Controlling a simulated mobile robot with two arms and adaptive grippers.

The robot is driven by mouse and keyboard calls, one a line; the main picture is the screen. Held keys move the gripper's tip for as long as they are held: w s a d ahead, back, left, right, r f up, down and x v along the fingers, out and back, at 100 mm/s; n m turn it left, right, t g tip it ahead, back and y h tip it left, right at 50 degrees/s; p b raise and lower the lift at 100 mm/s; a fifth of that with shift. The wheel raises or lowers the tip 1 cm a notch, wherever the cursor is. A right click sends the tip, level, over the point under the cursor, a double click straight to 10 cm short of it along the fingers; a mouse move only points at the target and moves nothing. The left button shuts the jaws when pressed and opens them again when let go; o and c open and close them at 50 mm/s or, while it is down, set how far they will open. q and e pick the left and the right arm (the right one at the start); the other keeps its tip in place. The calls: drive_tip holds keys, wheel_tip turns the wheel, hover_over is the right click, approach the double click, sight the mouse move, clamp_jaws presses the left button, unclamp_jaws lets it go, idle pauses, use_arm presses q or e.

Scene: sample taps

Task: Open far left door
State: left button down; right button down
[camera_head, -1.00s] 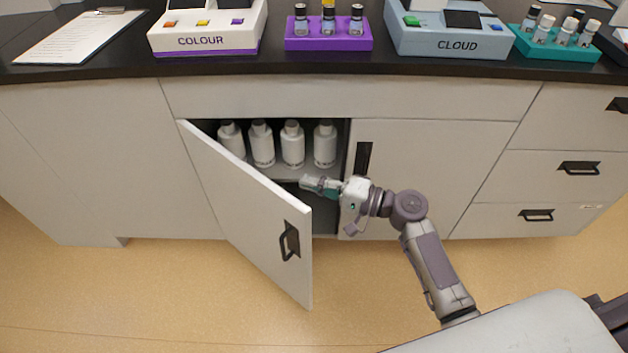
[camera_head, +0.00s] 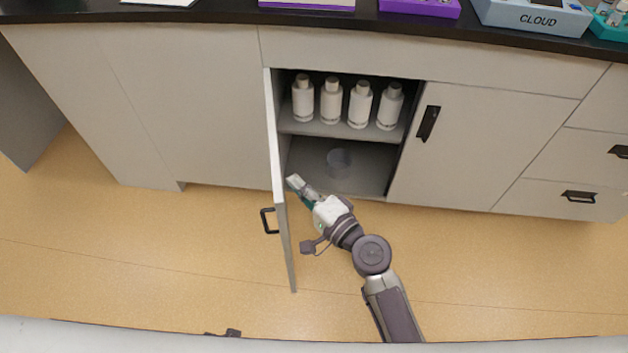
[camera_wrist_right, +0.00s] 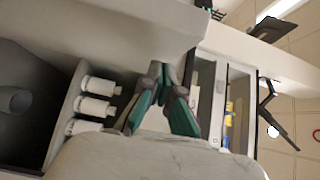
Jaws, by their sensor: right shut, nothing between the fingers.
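The far left door (camera_head: 277,150) is a pale cabinet door standing open, roughly square to the cabinet front and seen nearly edge-on in the head view. Its black handle (camera_head: 268,221) is on the outer side, facing left. My right gripper (camera_head: 293,182) is shut and empty, with its tips close to the inner face of the door, in front of the opening. I cannot tell whether they touch it. The gripper fingers also show in the right wrist view (camera_wrist_right: 168,75). My left gripper is not in view.
Several white bottles (camera_head: 331,101) stand on the upper shelf (camera_head: 340,130). The neighbouring door (camera_head: 485,140) to the right is closed. Devices, including the CLOUD one (camera_head: 535,16), stand on the dark counter. Floor left of the door is clear.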

sight(279, 189)
drive_tip(key=shift+s+a, duration=0.25)
drive_tip(key=shift+a, duration=0.75)
drive_tip(key=shift+s+a, duration=0.2)
drive_tip(key=shift+a, duration=0.75)
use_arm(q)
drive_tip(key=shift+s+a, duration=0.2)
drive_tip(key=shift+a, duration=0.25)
use_arm(e)
drive_tip(key=shift+f, duration=0.1)
